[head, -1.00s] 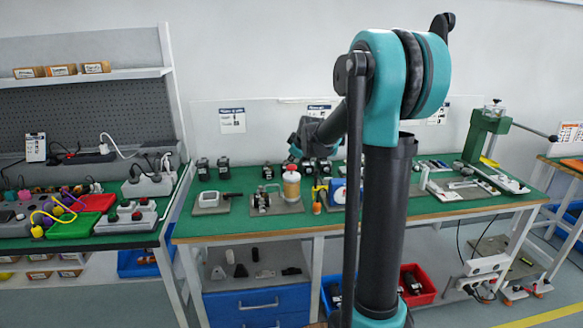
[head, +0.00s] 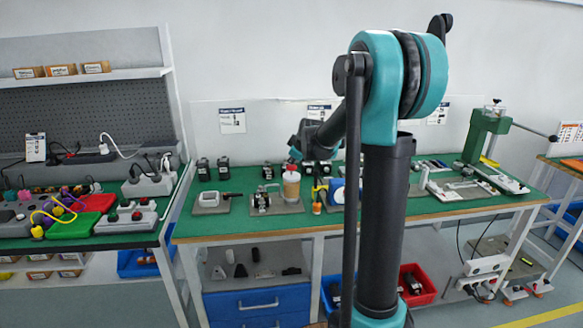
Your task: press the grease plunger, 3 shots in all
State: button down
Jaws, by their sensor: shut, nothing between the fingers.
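A small jar-like grease dispenser (head: 291,186) with a pale top and brownish body stands upright on a grey plate on the green bench. My gripper (head: 293,160) is small in the head view, just above the dispenser's top, pointing down. It is shut with nothing in it. I cannot tell whether it touches the plunger at the top. My wrist hides part of the area behind.
A blue item (head: 337,191) and a small orange-based bottle (head: 317,206) are to the right. A green press (head: 487,135) stands far right.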

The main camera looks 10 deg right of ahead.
aim_at(292, 167)
jog(key=shift+f, duration=0.85)
dwell(1.1)
jog(key=shift+r, duration=1.25)
jog(key=shift+r, duration=2.5)
notch_tip(292, 167, up, 4)
jog(key=shift+f, duration=0.1)
dwell(0.3)
